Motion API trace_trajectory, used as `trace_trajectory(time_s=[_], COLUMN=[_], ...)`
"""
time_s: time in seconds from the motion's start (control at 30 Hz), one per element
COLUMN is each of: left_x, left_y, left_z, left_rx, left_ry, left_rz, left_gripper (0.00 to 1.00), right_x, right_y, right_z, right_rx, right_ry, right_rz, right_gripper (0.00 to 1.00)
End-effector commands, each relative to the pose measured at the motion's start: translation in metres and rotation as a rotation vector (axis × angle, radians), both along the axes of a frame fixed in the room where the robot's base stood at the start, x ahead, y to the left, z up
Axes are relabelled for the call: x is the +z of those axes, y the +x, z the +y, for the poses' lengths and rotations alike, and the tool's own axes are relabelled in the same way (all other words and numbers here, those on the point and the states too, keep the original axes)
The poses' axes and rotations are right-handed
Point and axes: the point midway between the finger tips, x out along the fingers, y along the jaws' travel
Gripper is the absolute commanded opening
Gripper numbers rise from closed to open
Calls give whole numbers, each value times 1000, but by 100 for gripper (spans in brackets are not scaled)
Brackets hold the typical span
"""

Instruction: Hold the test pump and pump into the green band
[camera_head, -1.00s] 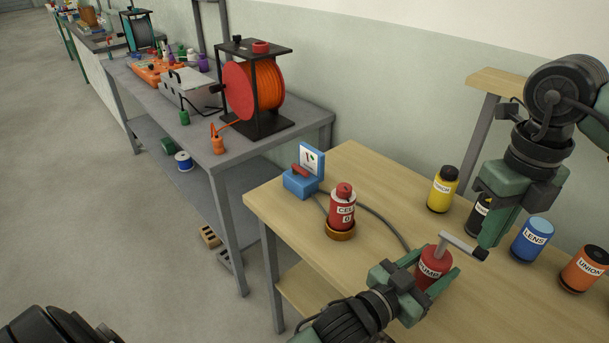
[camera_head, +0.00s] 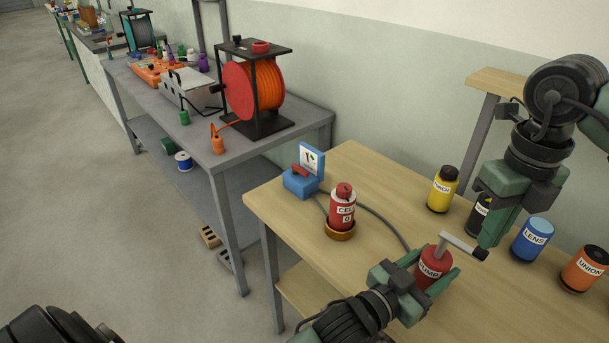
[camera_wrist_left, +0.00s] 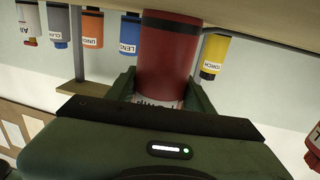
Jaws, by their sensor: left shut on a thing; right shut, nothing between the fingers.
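The red test pump (camera_head: 433,268), labelled PUMP, stands on the wooden bench, with its grey T-handle (camera_head: 462,245) above it. My left gripper (camera_head: 432,278) is shut around its body, which also fills the upper middle of the left wrist view (camera_wrist_left: 168,62). My right gripper (camera_head: 490,243) is shut and empty, its tips pointing down close to the handle's dark end; I cannot tell whether they touch. A blue gauge box (camera_head: 300,183) with a dial panel (camera_head: 311,160) showing a small green patch stands at the bench's far left. The dial is too small to read exactly.
A red CELL canister (camera_head: 342,207) sits in a brown ring (camera_head: 340,232), near a grey hose running towards the pump. Yellow (camera_head: 442,190), black (camera_head: 478,214), blue (camera_head: 532,240) and orange (camera_head: 583,268) canisters stand to the right. A grey table (camera_head: 175,110) with a cable reel is behind.

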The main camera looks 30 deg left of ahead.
Motion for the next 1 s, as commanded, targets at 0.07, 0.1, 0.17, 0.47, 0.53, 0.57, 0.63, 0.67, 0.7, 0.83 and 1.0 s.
trace_trajectory(time_s=[0.07, 0.1, 0.17, 0.47, 0.53, 0.57, 0.63, 0.67, 0.7, 0.83, 1.0], left_x=[0, 0, 0, 0, 0, 0, 0, 0, 0, 0, 0], left_y=[0, 0, 0, 0, 0, 0, 0, 0, 0, 0, 0], left_z=[0, 0, 0, 0, 0, 0, 0, 0, 0, 0, 0], left_rx=[0, 0, 0, 0, 0, 0, 0, 0, 0, 0, 0], left_ry=[0, 0, 0, 0, 0, 0, 0, 0, 0, 0, 0], left_rz=[1, 1, 1, 1, 1, 1, 1, 1, 1, 1, 1], left_gripper=[5, 5, 5, 5, 5, 5, 5, 5, 5, 5, 5], right_x=[0, 0, 0, -8, -12, -14, -18, -20, -22, -30, -29], right_y=[0, 0, 0, 0, 0, 0, 0, 0, 0, 0, 0], right_z=[0, 0, 0, 0, 0, 0, 0, 0, 0, 0, 0], right_rx=[0, 0, 0, 0, 0, 0, 0, 0, 0, 1, 0], right_ry=[0, 1, 1, -1, -1, -1, 0, 0, 0, -1, 0], right_rz=[0, 1, -1, 1, 2, 2, 1, 1, 1, 1, 0], right_gripper=[0, 0, 0, 0, 0, 0, 0, 0, 0, 0, 0])
